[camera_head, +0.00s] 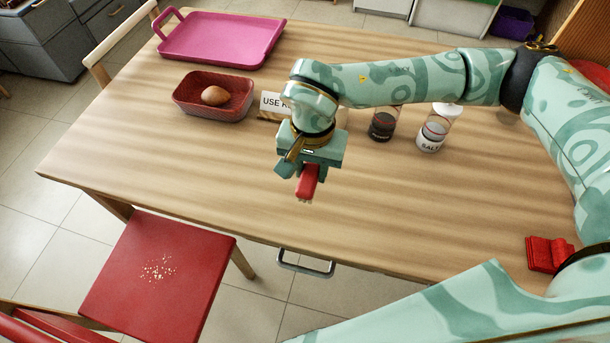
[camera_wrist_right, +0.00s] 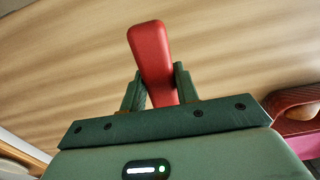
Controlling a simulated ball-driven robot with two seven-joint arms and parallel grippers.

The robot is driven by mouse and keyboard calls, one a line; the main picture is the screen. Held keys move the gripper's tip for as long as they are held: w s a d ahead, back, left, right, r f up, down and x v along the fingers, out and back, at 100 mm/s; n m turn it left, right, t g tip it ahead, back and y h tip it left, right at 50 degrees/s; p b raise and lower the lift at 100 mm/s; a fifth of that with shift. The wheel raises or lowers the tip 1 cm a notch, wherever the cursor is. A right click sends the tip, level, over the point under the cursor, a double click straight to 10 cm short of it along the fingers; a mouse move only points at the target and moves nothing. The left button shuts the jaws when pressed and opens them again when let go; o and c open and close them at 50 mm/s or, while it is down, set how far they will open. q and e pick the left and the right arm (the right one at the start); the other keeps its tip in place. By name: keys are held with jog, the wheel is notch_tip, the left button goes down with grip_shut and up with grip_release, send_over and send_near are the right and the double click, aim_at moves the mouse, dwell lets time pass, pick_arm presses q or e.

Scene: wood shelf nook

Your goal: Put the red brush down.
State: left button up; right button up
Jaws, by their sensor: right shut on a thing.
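The red brush (camera_head: 307,181) is held in my right gripper (camera_head: 298,172), above the front part of the wooden table. In the right wrist view the brush's red body (camera_wrist_right: 151,55) stands out between the two fingers of the right gripper (camera_wrist_right: 158,88), which are shut on it. Pale bristles seem to show at its lower end in the head view. I cannot tell for certain how far it is above the table. My left gripper is not in view.
The wooden table (camera_head: 190,155) has bare room at left and front. A dark red tray (camera_head: 183,107) with an egg (camera_head: 215,95), a sign (camera_head: 270,104), pepper (camera_head: 382,124) and salt (camera_head: 433,130) shakers and a pink tray (camera_head: 220,40) stand behind. A red chair (camera_head: 195,265) with crumbs is at front left.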

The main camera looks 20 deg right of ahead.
aim_at(307, 176)
jog(key=shift+w+f+b, duration=0.35)
jog(key=shift+w+f, duration=0.6)
jog(key=shift+f, duration=0.15)
jog(key=f+b, duration=0.1)
jog(key=f, duration=0.1)
jog(key=f+b, duration=0.1)
jog(key=shift+w+f, duration=0.2)
jog(key=shift+f, duration=0.2)
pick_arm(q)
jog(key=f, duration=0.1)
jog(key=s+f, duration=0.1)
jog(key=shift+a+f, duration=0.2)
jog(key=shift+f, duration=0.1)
pick_arm(e)
jog(key=shift+r, duration=0.1)
jog(key=o, duration=1)
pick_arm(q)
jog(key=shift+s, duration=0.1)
